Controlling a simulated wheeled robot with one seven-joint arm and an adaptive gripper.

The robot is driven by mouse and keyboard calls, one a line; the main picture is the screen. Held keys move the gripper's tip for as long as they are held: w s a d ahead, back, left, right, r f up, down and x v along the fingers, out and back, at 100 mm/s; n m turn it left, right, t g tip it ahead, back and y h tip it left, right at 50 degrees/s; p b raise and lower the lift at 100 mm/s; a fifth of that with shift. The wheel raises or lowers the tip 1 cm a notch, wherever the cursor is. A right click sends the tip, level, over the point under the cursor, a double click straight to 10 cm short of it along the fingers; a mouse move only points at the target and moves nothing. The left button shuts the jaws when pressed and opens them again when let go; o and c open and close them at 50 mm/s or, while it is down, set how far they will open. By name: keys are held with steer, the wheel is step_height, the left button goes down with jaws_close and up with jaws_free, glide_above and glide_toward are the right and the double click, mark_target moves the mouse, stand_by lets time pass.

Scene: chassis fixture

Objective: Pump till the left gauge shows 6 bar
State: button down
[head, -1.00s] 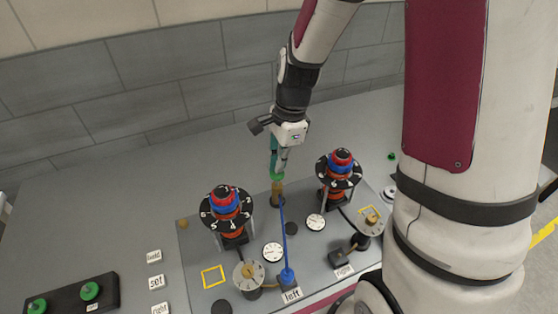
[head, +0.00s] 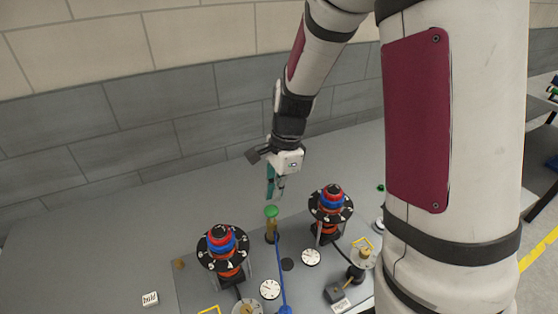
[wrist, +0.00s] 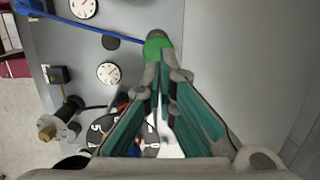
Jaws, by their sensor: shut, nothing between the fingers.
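The pump (head: 270,236) stands upright between the two dial towers, with a green knob (head: 272,212) on top. The knob also shows in the wrist view (wrist: 157,44), just beyond my fingertips. My gripper (head: 271,197) is shut and empty, pointing down just above the knob, with a small gap seen from the head. A blue hose (head: 281,268) runs from the pump's foot toward the front port. The left gauge (head: 270,289) is a white dial, cut by the top edge in the wrist view (wrist: 83,8). Its reading is too small to tell. The right gauge (head: 310,257) is similar.
Towers with black numbered rings stand at left (head: 222,247) and right (head: 330,203) of the pump. A brass-topped valve (head: 362,258) and a dark block (head: 336,294) sit at the right front. A white label (head: 150,298) lies on the open bench at left.

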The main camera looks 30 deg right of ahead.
step_height(320, 180, up, 8)
steer(key=d, duration=0.1)
steer(key=shift+d+r+b, duration=0.15)
steer(key=shift+d+b, duration=0.1)
steer(key=shift+b, duration=0.1)
stand_by(2.4)
